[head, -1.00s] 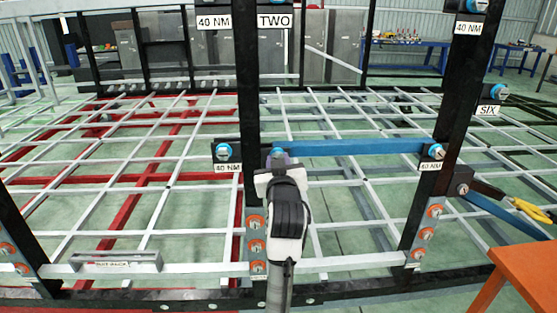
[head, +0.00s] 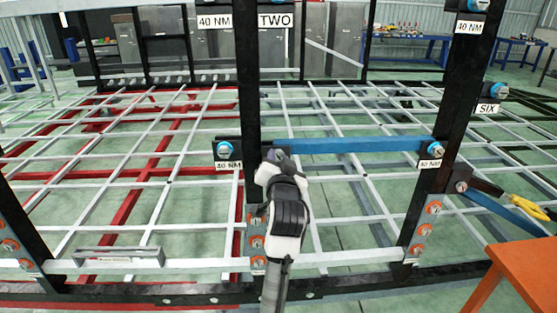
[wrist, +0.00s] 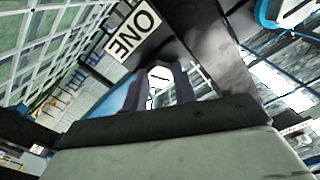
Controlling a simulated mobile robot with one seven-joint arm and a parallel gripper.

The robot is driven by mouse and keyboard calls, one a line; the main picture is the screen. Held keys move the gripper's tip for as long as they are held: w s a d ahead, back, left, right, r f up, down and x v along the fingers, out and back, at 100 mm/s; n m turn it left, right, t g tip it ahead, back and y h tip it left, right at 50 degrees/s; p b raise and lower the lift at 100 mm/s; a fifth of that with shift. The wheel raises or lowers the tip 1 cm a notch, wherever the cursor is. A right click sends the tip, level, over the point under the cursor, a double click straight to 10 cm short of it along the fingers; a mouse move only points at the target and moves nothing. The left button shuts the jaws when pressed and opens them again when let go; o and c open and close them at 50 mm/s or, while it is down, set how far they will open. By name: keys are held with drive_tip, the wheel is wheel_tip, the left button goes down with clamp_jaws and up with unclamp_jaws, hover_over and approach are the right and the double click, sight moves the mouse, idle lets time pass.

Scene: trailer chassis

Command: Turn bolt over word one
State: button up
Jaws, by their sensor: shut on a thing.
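The word ONE label (wrist: 133,30) is a white plate on the black post in the wrist view; it is hidden behind my gripper in the head view. A pale bolt head (wrist: 158,82) shows beside the label, between the two dark fingers. My gripper (wrist: 161,84) is shut on this bolt. In the head view my gripper (head: 275,155) is at the middle black post (head: 249,80), at the left end of the blue bar (head: 355,145), and covers the bolt there.
Other blue bolts sit left of the post (head: 223,149) and at the bar's right end (head: 436,149), above 40 NM labels. Orange bolts line the lower posts. An orange table (head: 525,270) stands at lower right, near a yellow-handled tool (head: 527,207).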

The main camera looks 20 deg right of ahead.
drive_tip(key=shift+f, duration=0.1)
idle(0.3)
drive_tip(key=o, duration=1)
drive_tip(key=shift+s, duration=0.1)
drive_tip(key=b+v, duration=0.7)
drive_tip(key=v, duration=0.6)
drive_tip(key=shift+s+b, duration=0.35)
drive_tip(key=shift+s, duration=0.05)
